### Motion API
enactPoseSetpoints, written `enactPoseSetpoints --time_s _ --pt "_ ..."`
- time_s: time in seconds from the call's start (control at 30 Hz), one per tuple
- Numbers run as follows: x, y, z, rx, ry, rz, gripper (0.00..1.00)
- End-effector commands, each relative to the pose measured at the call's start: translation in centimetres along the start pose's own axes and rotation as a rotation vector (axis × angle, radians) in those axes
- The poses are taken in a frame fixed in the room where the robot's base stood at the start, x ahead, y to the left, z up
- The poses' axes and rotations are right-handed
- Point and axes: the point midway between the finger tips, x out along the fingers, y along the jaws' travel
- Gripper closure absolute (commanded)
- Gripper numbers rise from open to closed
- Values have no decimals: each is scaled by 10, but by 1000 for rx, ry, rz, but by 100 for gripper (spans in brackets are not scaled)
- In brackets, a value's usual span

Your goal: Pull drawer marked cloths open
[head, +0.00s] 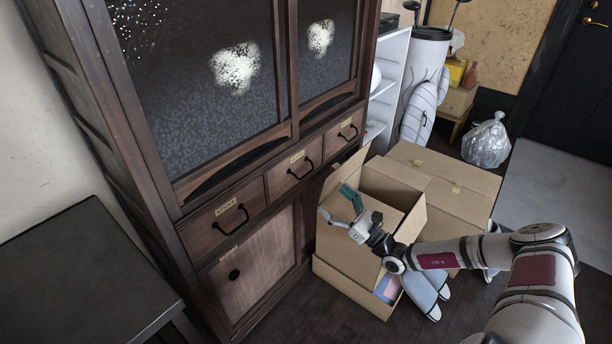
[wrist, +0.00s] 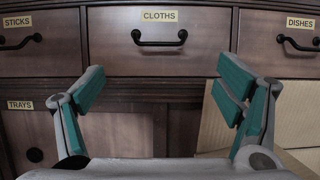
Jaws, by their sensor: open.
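The drawer marked cloths (wrist: 158,60) is the middle of three drawers in a dark wood cabinet. It looks shut, flush with its neighbours. Its dark bow handle (wrist: 159,38) sits under the label, and the same drawer shows in the head view (head: 281,181). My gripper (wrist: 160,92) is open and empty, its two teal-padded fingers apart on either side of the drawer front, below the handle's level. In the head view my gripper (head: 337,205) is in front of the cabinet, above an open cardboard box, apart from the handle.
The sticks drawer (wrist: 38,55) is to the left and the dishes drawer (wrist: 280,58) to the right. A trays door (wrist: 75,138) is below. Cardboard boxes (head: 450,180) stand close to the cabinet's right front. A dark table (head: 70,285) is at the left.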

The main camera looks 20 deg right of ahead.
Motion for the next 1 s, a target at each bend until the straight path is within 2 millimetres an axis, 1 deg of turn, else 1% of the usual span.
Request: enactPoseSetpoints --time_s 0.1,0.3,0.5,0.6,0.7,1.0 --pt "24 1 -1 1 -1 4 14" --pt "63 2 -2 1 0 4 14" --pt "95 2 -1 1 0 4 14" --pt "106 1 -1 1 1 3 14" --pt "112 2 -1 1 1 4 14" --pt "116 1 0 0 1 3 14"
